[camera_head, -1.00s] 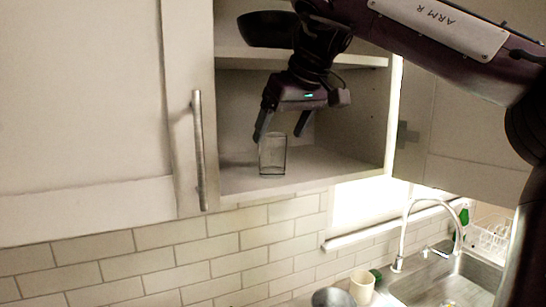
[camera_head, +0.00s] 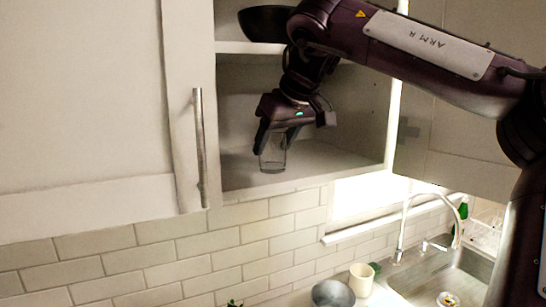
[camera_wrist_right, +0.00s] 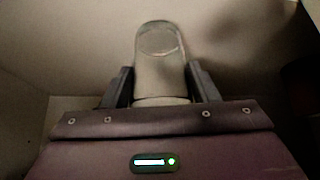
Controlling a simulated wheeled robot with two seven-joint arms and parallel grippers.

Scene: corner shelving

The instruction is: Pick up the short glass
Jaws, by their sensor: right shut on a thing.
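The short glass (camera_head: 272,160) is clear and upright at the front of the lower cabinet shelf in the head view. My right gripper (camera_head: 273,145) reaches down over it from above, with a finger on either side. It is shut on the glass. In the right wrist view the glass (camera_wrist_right: 160,62) shows between the two dark fingers of the gripper (camera_wrist_right: 160,90). The glass's base looks to be at the shelf surface; I cannot tell whether it is lifted. My left gripper is not in view.
The open cabinet's lower shelf (camera_head: 330,165) is otherwise clear. A dark bowl (camera_head: 264,22) sits on the shelf above. A door with a handle (camera_head: 200,150) stands left. Below are a metal bowl (camera_head: 333,294), cream cup (camera_head: 361,279) and sink with faucet (camera_head: 403,225).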

